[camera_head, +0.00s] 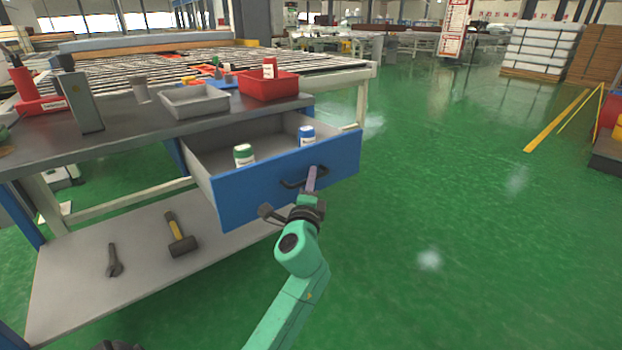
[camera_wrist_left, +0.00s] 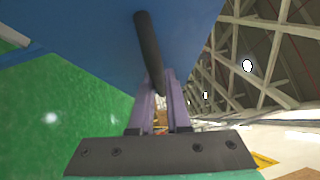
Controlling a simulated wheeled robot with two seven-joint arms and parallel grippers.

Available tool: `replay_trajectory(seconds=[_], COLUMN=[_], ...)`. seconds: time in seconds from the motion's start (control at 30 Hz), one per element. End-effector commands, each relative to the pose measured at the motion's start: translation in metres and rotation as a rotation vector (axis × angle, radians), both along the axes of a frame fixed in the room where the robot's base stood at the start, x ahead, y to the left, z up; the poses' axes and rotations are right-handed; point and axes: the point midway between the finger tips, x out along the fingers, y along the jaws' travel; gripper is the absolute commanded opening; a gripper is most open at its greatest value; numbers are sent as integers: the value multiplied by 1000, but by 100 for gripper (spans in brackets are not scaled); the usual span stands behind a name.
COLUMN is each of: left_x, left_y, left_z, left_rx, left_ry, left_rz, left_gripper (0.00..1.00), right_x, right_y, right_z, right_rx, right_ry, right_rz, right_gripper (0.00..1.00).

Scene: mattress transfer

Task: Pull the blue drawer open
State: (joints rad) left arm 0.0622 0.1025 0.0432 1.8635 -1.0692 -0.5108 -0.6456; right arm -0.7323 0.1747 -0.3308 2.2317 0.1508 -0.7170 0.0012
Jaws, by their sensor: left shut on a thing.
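The blue drawer (camera_head: 245,196) stands pulled out from under the workbench, its grey inside in view. Two white bottles are in it, one with a green cap (camera_head: 244,155) and one with a blue cap (camera_head: 307,135). The dark handle (camera_head: 290,184) is on the drawer's blue front. My left gripper (camera_head: 311,176) is at the handle's right part, shut on it. In the left wrist view the purple fingers (camera_wrist_left: 160,95) close around the dark handle bar (camera_wrist_left: 147,45), in front of the blue panel (camera_wrist_left: 90,35). My right gripper is not in view.
On the workbench (camera_head: 120,122) are a grey tray (camera_head: 194,101), a red bin (camera_head: 268,86) and a grey upright box (camera_head: 79,103). The lower shelf (camera_head: 145,265) holds a hammer (camera_head: 180,236) and a wrench (camera_head: 113,260). Green floor (camera_head: 450,230) to the right is clear.

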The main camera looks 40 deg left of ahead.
Motion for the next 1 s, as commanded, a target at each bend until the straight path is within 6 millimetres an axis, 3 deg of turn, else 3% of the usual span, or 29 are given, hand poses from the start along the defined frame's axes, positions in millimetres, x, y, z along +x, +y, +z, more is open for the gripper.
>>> replay_trajectory(seconds=[0.03, 0.07, 0.1, 0.13, 0.57, 0.83, 1.0], left_x=[0, 0, 0, 0, -7, -60, -103], left_y=[0, 0, 0, 0, -4, -32, -53], left_z=[-1, -1, -1, -1, -2, -13, -21], left_rx=[-1, -1, -1, -1, -2, -4, -4], left_ry=[2, 3, 3, 3, 2, 6, 6], left_rz=[1, 0, 0, 0, -2, -1, 1], left_gripper=[0, 22, 38, 45, 45, 45, 45], right_x=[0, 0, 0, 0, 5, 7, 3], right_y=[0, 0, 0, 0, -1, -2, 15], right_z=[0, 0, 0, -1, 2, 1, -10], right_rx=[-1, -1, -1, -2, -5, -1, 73], right_ry=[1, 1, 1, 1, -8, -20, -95], right_rz=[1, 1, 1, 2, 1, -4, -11], right_gripper=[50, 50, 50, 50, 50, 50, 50])
